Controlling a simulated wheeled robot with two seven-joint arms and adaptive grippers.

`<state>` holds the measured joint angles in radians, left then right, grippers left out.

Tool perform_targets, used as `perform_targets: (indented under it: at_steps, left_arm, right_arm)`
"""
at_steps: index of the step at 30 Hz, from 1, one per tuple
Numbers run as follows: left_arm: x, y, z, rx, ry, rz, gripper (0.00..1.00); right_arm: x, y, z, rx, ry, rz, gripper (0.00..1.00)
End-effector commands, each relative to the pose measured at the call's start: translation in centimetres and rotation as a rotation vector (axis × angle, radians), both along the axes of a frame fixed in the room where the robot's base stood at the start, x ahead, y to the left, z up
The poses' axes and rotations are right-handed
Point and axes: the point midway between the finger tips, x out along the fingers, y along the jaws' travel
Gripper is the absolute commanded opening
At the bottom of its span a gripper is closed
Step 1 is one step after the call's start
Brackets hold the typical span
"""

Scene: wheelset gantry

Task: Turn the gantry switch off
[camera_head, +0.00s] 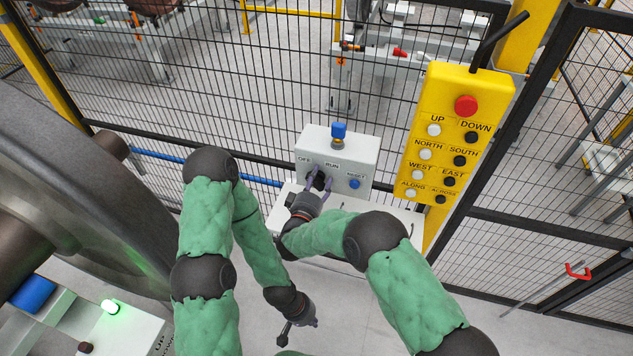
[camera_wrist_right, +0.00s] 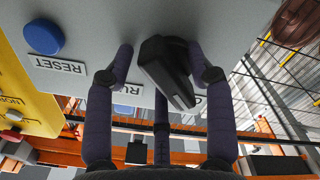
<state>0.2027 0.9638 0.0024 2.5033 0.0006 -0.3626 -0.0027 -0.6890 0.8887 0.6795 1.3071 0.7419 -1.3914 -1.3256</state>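The gantry switch is a black knob (camera_wrist_right: 168,72) on the front of a pale grey control box (camera_head: 352,152). The box carries OFF and RUN labels. The knob's handle looks tilted in the right wrist view. My right gripper (camera_head: 318,182) is at the box front with its fingers around the knob. In the right wrist view the right gripper (camera_wrist_right: 160,68) is open: the left finger is apart from the knob, the right finger is close beside it. Contact there cannot be told. My left gripper (camera_head: 284,338) hangs low, away from the box; its fingers are too small to read.
A blue RESET button (camera_head: 355,183) is right of the knob. A blue-topped fitting (camera_head: 339,132) stands on the box. A yellow pendant (camera_head: 466,84) with a red button (camera_head: 466,105) is close on the right. Mesh fence (camera_head: 270,90) stands behind; a large wheel (camera_head: 60,190) is at left.

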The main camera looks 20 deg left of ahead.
Motion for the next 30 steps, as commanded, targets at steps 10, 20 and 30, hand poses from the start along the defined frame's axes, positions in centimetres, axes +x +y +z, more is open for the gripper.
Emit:
perform_targets:
  at_steps: [10, 20, 30]
  left_arm:
    - [0.0, 0.0, 0.0, 0.000, 0.000, 0.000, 0.00]
    - [0.0, 0.0, 0.0, 0.000, 0.000, 0.000, 0.00]
    - [0.0, 0.0, 0.0, 0.000, 0.000, 0.000, 0.00]
  right_arm:
    - [-0.1, 0.2, 0.9, -0.001, 0.001, 0.006, 0.54]
    - [0.0, 0.0, 6.7, 0.001, -0.001, 0.004, 0.54]
    - [0.0, -0.1, 9.8, -0.001, 0.002, 0.002, 0.54]
